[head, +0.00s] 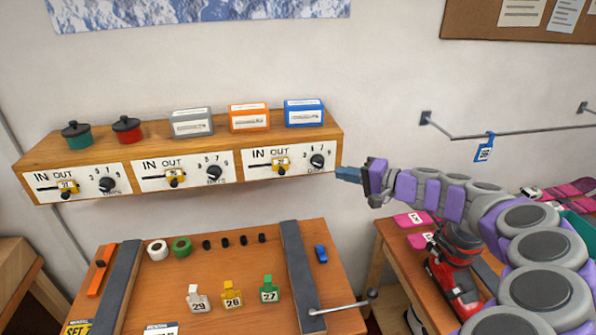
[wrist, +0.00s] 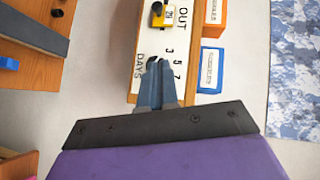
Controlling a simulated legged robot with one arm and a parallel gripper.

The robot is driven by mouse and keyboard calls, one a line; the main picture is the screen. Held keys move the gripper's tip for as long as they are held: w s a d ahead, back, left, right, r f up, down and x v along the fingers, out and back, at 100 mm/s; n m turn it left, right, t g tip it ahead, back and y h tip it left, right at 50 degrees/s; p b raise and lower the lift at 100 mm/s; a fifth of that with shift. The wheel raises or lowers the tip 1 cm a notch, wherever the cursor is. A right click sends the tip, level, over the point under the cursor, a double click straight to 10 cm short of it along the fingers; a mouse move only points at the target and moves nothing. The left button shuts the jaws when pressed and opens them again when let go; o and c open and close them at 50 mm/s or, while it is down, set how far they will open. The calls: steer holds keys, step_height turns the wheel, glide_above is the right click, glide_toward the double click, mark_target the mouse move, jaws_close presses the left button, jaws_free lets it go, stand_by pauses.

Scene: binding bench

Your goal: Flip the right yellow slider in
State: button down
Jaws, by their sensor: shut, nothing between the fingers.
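The right yellow slider (head: 282,165) sits in its slot on the rightmost white panel (head: 258,157) of the wooden shelf front, toward the OUT end of the slot. It also shows in the wrist view (wrist: 163,16), near the top edge. My gripper (head: 340,173) is shut and empty, just off the shelf's right end, to the right of the slider and apart from it. In the wrist view its blue fingertips (wrist: 158,64) lie together in front of the panel's dial area and partly hide the black knob. That knob (head: 317,160) stands between the slider and my gripper in the head view.
Two more panels with yellow sliders (head: 175,178) (head: 67,189) are to the left. Boxes and two pots (head: 127,130) stand on the shelf top. Below is a bench (head: 215,270) with numbered tags. A wall rail (head: 500,135) is at right. Open air lies before the shelf.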

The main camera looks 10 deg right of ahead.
mark_target(311, 168)
steer(key=w+a+f+b, duration=0.1)
steer(key=w+a+f, duration=0.2)
steer(key=w+a, duration=0.4)
steer(key=a, duration=0.4)
steer(key=shift+a+b, duration=0.2)
steer(key=shift+b, duration=0.15)
steer(key=a+b, duration=0.2)
steer(key=a, duration=0.4)
steer(key=shift+a+b, duration=0.15)
steer(key=shift+b, duration=0.25)
steer(key=shift+r, duration=0.1)
